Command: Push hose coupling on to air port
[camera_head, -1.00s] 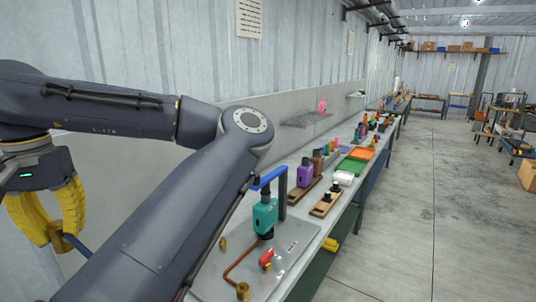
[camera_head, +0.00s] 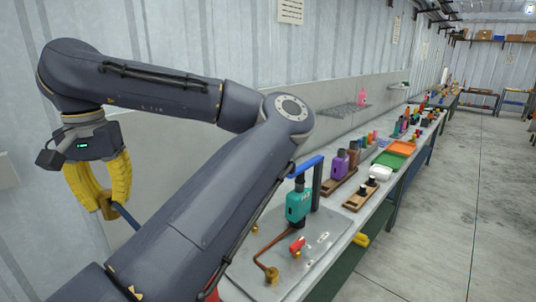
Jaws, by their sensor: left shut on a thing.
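My left gripper (camera_head: 106,206), with yellow fingers, is at the left of the view, well away from the bench plate. It is shut on the brass-coloured hose coupling (camera_head: 109,212), which the fingers partly hide. A blue hose (camera_head: 126,218) runs from the coupling down to the right and goes behind my arm. On the grey plate (camera_head: 325,238) stands a teal unit (camera_head: 298,206) with a copper pipe (camera_head: 268,244) leading to a brass fitting (camera_head: 272,275). A small brass fitting (camera_head: 255,229) shows at the plate's left. I cannot tell which is the air port. My right gripper is not in view.
A red-handled valve (camera_head: 298,245) sits on the plate. A blue bracket (camera_head: 305,166) stands behind the teal unit. Purple and brown bottles, wooden blocks, and green (camera_head: 388,160) and orange trays (camera_head: 401,148) line the bench further back. My left arm crosses in front of the plate's left side.

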